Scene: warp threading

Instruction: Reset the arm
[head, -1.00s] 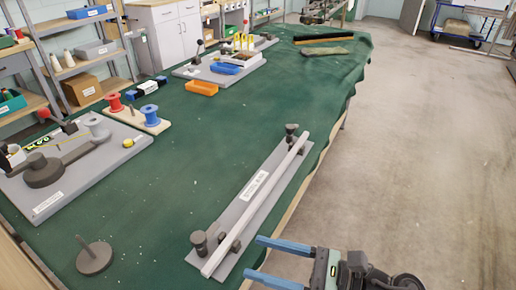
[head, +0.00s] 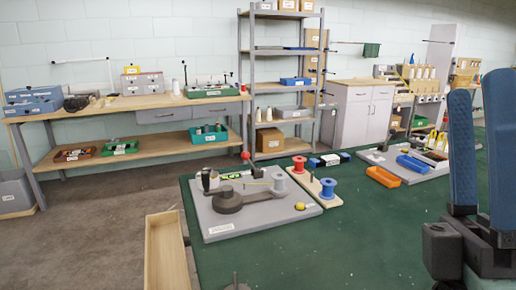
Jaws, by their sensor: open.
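My gripper (head: 479,90) is at the right edge of the head view, close to the camera. Its two blue fingers point up and stand apart with nothing between them. Its dark body is partly cut off by the frame. The green-covered table (head: 370,232) lies below and behind it, and I cannot tell the height between them. The grey board (head: 265,218) with a dark round device and a red-knobbed lever is on the table, well left of my gripper.
A red spool (head: 299,164) and a blue spool (head: 328,188) stand on a small wooden base. An orange tray (head: 382,177) lies farther right. An open wooden drawer (head: 167,255) juts out at the table's left. Shelves (head: 283,50) and a workbench (head: 130,103) line the wall. The table's middle is clear.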

